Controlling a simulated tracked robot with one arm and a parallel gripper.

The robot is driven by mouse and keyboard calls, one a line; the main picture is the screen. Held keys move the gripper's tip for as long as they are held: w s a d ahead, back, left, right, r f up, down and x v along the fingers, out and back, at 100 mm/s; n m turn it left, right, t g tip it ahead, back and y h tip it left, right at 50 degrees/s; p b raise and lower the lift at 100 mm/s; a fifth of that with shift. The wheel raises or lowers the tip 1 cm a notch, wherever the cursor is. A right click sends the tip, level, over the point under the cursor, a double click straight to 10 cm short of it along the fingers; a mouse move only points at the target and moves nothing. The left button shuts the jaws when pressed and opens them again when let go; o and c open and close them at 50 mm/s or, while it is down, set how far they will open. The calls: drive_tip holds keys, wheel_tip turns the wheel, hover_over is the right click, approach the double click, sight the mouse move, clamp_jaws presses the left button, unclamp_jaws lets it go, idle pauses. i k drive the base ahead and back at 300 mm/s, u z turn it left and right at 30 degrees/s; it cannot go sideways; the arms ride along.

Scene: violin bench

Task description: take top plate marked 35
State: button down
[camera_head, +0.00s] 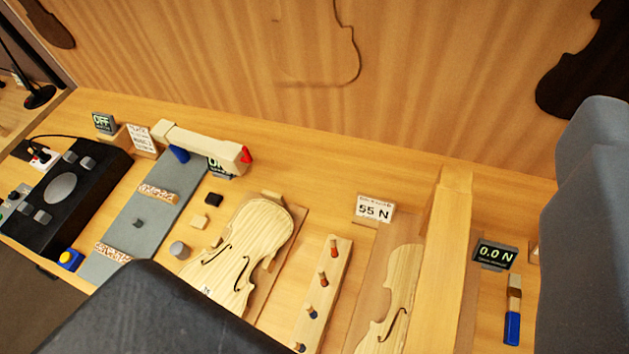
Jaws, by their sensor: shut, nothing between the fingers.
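A pale wooden violin top plate (244,250) with two dark f-holes lies on a brown board at the lower middle. A small white label (207,291) sits near its lower end; its number is too small to read surely. The plate's lower edge runs close to a dark rounded shape in front. A second pale plate (403,290), with an f-hole, lies to the right, partly covered by a wooden beam; I see no number on it.
A wooden strip (324,290) with several coloured pegs stands between the plates. A "55 N" card (374,208), a "0.0 N" display (494,254) and a wooden beam (446,240) are to the right. A grey plate (135,230) and black device (66,190) are left.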

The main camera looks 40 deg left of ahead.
sight(261, 227)
drive_tip(key=z, duration=1.6)
drive_tip(key=k, duration=1.05)
drive_tip(key=u, duration=1.85)
drive_tip(key=i, duration=1)
